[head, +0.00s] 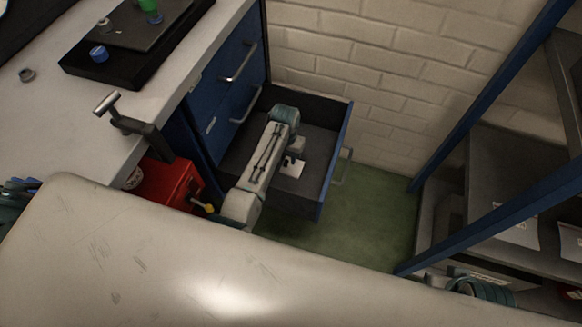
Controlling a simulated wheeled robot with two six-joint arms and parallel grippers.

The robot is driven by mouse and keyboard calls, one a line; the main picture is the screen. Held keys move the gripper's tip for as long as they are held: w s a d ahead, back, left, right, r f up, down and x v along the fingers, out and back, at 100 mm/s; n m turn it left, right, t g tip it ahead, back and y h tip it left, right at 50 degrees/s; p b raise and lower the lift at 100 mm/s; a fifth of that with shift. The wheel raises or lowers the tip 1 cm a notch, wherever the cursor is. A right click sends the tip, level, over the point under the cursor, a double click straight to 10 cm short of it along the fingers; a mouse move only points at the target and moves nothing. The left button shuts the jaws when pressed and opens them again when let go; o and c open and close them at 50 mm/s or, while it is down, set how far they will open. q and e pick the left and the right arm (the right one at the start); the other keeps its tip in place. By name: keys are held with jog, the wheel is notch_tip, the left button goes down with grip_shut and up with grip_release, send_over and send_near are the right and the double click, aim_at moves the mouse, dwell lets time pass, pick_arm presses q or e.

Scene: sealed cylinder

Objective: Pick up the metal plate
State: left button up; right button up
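A small pale, flat piece (293,169), which looks like the metal plate, lies in the open drawer (237,160). My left arm reaches down into the drawer from the near side. My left gripper (289,160) points down right at the plate and hides part of it. The dark fingers are too small to tell whether they are open, shut, or touching the plate. My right gripper is not seen; only a teal part of my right arm shows at the lower right.
The drawer's blue front (337,160) and dark side walls surround my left gripper. A workbench (150,95) with a vise (132,125) and a black tray (75,69) stands left. A red box (165,182) sits below. A blue-framed shelf (500,170) stands right. Green floor (355,225) between is clear.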

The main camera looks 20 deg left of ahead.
aim_at(287, 169)
pick_arm(q)
notch_tip(287, 169, down, 3)
jog(key=shift+r, duration=0.1)
grip_shut()
